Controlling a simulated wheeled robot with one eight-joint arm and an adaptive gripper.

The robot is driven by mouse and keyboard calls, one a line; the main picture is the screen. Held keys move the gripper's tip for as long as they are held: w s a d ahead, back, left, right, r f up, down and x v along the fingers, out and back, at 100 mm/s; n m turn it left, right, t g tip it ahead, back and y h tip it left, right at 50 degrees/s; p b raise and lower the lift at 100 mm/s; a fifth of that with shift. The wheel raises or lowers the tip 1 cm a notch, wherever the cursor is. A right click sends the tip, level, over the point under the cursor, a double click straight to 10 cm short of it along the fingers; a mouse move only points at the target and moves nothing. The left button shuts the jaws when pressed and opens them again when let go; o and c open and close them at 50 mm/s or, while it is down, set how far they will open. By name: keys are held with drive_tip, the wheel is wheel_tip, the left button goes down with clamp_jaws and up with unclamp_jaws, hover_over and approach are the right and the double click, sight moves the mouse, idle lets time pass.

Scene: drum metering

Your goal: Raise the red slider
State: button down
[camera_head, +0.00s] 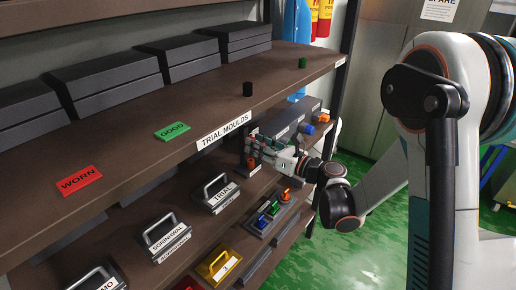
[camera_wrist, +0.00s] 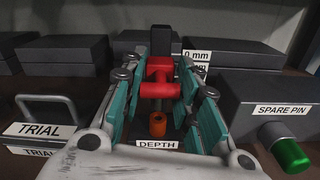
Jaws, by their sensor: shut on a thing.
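The red slider (camera_wrist: 161,88) shows in the middle of the wrist view, on a dark upright post (camera_wrist: 161,42). My gripper (camera_wrist: 163,72) has its teal-padded fingers on either side of the slider and is shut on it. An orange cylinder (camera_wrist: 158,124) stands just below the slider, above a label reading DEPTH (camera_wrist: 157,144). In the head view my gripper (camera_head: 256,146) is at the lower shelf, beside the TRIAL MOULDS label. There the slider is mostly hidden by my fingers, and an orange piece (camera_head: 251,163) shows just below them.
A TRIAL block with a handle (camera_wrist: 45,112) stands left of my gripper, and a SPARE PIN box (camera_wrist: 285,95) with a green knob (camera_wrist: 287,152) stands right. The upper shelf (camera_head: 205,90) overhangs close by. A block with coloured levers (camera_head: 272,212) sits below in the head view.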

drive_tip(key=shift+r, duration=0.95)
drive_tip(key=shift+f, duration=0.1)
drive_tip(key=c, duration=1.3)
unclamp_jaws()
drive_tip(key=v, duration=1.2)
